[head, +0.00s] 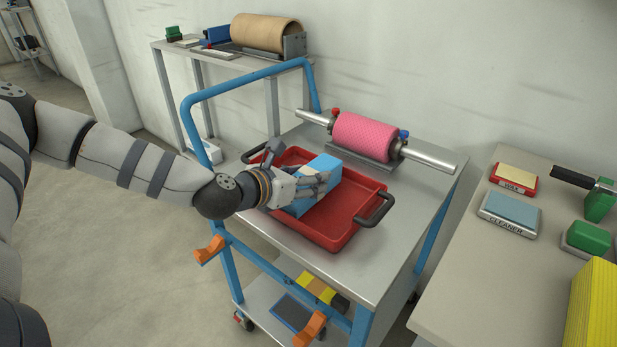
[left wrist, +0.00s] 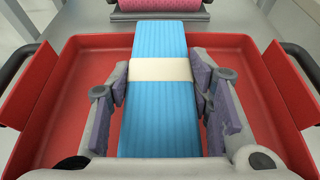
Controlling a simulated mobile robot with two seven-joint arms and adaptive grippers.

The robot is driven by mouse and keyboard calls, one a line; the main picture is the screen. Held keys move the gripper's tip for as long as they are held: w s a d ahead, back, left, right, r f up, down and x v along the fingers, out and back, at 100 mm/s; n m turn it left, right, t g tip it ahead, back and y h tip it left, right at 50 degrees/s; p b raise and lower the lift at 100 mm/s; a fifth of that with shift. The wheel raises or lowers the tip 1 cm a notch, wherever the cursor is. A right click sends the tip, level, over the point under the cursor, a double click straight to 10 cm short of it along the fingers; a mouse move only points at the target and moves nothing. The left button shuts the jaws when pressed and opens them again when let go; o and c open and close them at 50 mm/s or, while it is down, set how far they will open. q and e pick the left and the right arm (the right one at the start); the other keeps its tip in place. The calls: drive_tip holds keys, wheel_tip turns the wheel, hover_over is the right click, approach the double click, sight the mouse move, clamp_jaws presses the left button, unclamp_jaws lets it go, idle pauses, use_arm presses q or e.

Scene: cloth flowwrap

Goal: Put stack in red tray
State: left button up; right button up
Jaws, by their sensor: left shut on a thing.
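The blue stack (head: 324,166) is a ribbed bundle with a cream band around its middle, seen in the left wrist view (left wrist: 158,45). It is inside the outline of the red tray (head: 338,222) on the cart; I cannot tell whether it touches the tray floor. My left gripper (head: 325,182) is shut on the stack, with a finger on each side of it near the band in the left wrist view (left wrist: 165,95). The red tray also shows around the stack in that view (left wrist: 85,60). My right gripper is not in view.
A pink roller (head: 368,138) lies behind the tray on the metal cart top (head: 400,250). The tray has dark handles (head: 376,210). A table on the right holds a cleaner pad (head: 510,211), a wax pad (head: 515,178) and a yellow stack (head: 595,305). The cart's front corner is clear.

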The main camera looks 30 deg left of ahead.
use_arm(q)
drive_tip(key=o, duration=1.3)
drive_tip(key=shift+f, duration=0.1)
drive_tip(key=shift+c, duration=0.2)
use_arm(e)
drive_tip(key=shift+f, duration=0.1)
use_arm(q)
drive_tip(key=shift+r, duration=0.25)
drive_tip(key=d+p+v, duration=0.1)
drive_tip(key=p+v, duration=0.3)
drive_tip(key=v, duration=0.8)
drive_tip(key=shift+a, duration=0.45)
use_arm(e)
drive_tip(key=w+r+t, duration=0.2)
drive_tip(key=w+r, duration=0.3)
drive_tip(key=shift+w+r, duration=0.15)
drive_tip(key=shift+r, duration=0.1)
